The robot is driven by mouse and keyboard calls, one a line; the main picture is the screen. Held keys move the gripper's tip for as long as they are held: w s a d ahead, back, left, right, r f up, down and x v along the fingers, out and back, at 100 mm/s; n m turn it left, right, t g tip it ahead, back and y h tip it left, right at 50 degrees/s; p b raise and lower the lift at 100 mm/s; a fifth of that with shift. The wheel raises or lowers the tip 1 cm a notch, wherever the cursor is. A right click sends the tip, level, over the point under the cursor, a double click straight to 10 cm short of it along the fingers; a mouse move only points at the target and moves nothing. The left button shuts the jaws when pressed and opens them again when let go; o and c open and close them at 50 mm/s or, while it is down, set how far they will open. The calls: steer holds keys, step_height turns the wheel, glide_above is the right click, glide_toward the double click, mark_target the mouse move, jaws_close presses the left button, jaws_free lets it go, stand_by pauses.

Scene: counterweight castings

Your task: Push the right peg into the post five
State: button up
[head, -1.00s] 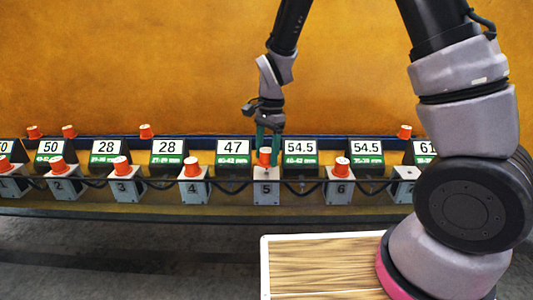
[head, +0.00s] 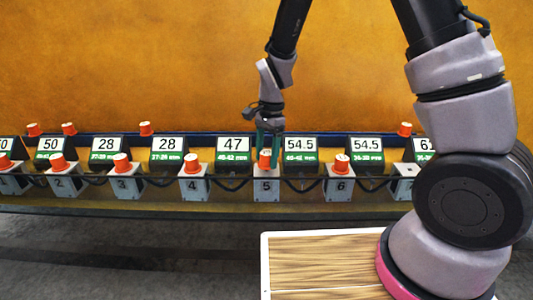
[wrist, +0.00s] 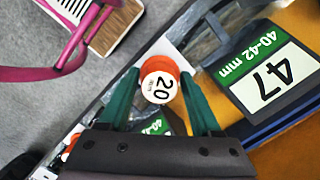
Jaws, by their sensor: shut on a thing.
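An orange peg with a white top (head: 265,159) is between the green fingers of my gripper (head: 268,146), right at the top of post five (head: 266,188). In the wrist view the peg (wrist: 160,86) shows the number 20 on its top, with one finger of my gripper (wrist: 159,82) on each side of it. My gripper is shut on this peg from above. The peg looks upright in the head view. Its lower end is hidden, so how deep it sits cannot be told.
Posts two (head: 59,184), three (head: 123,182), four (head: 193,186) and six (head: 340,186) carry orange pegs. Post seven (head: 404,186) shows no peg. Signs such as 47 (head: 233,145) and 54.5 (head: 301,145) stand behind. More pegs (head: 145,129) are at the back.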

steer(key=shift+f, duration=0.75)
steer(key=o, duration=1.5)
steer(key=shift+c, duration=0.2)
steer(key=r, duration=0.7)
steer(key=w+d+r, duration=0.1)
steer(key=r, duration=0.2)
steer(key=shift+r, duration=0.3)
steer(key=s+d+r+n+t+y, duration=0.2)
steer(key=s+d+r+n+t, duration=0.1)
steer(key=d+r, duration=1)
steer(key=s+d+r+n+t+h, duration=0.1)
steer(key=s+d+r+n+t, duration=0.2)
steer(key=s+d+r+t, duration=0.2)
steer(key=s+d+r, duration=0.3)
steer(key=s, duration=0.2)
steer(key=shift+s+d+r, duration=0.15)
steer(key=shift+d+r, duration=0.05)
steer(key=shift+d, duration=0.2)
